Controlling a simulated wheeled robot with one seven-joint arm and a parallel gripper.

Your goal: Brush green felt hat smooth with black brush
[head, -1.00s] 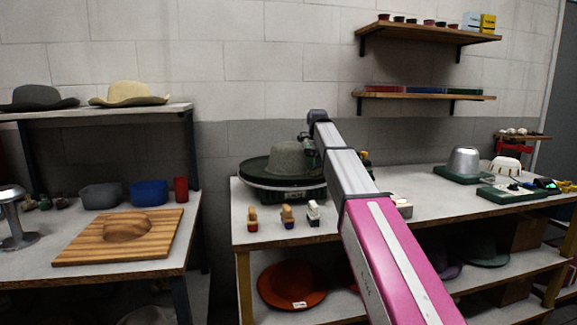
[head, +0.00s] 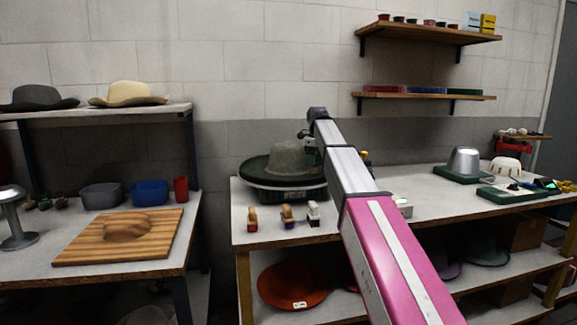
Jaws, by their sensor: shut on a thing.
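My gripper (head: 309,153) is at the right side of the crown, mostly hidden by my own arm. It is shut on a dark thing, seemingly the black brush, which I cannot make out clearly. Whether it touches the felt cannot be told.
Three small blocks, red-based (head: 252,219), purple-based (head: 287,217) and black-and-white (head: 313,214), stand in front of the hat. A metal dome (head: 464,161) stands at the table's right. A wooden board (head: 85,245) lies on the left table. Shelves hang above.

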